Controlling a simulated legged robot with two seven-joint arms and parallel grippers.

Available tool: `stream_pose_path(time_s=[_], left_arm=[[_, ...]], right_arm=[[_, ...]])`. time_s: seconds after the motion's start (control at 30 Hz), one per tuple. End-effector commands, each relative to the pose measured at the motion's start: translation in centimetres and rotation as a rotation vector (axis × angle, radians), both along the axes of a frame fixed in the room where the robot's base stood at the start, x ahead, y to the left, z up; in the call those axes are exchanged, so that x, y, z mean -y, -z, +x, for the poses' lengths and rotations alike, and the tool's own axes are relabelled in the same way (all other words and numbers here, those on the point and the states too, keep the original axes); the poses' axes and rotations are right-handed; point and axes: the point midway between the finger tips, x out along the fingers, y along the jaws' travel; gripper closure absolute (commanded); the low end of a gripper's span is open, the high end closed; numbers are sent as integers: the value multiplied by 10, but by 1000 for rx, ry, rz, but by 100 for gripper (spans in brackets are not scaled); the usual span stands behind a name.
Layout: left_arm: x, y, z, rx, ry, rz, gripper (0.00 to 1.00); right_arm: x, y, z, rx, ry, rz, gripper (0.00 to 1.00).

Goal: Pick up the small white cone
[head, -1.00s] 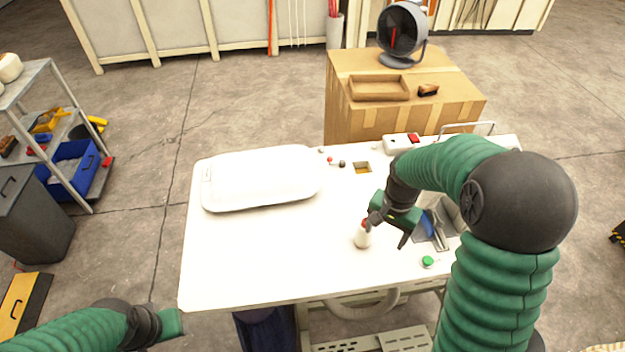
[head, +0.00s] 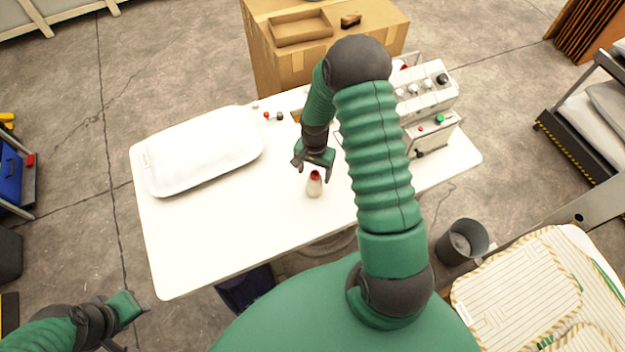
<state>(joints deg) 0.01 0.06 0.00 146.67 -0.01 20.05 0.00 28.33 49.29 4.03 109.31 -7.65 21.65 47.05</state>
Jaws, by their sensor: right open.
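The small white cone (head: 314,188) stands upright on the white table (head: 230,225), in the head view's middle. Its tip is red. My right gripper (head: 312,171) is open and empty, just behind and above the cone in the picture. Its two fingers point down toward the table, one to each side of the cone's red tip. I cannot tell the exact height gap, and I see no contact. My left gripper (head: 138,318) is low at the left, off the table's front left corner, with its jaws not clear.
A white pillow (head: 205,150) lies on the table's left part. Small red and dark knobs (head: 272,116) lie at the back edge. A control box (head: 425,95) stands at the right, partly behind my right arm. The table's front left is clear.

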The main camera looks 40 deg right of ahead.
Motion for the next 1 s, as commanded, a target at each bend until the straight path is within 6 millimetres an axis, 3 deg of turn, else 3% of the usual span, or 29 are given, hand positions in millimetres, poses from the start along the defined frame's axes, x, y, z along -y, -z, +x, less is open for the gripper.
stream_pose_path(time_s=[0.03, 0.1, 0.23, 0.47, 1.0], left_arm=[[0, -14, 0, 1, 1, 0, 64], [0, -19, 0, 1, 1, 0, 64], [0, -21, 0, 1, 1, 0, 64], [0, -20, 0, 0, 0, 0, 64], [0, -20, 0, 1, 1, 0, 64]], right_arm=[[-4, 2, -5, -7, -1, 3, 31], [-8, 15, -6, -4, -1, -1, 31], [-10, 30, -5, -1, -2, -5, 31], [-12, 33, -3, -2, -2, -8, 32], [-6, 35, -4, -3, 0, -3, 100]])
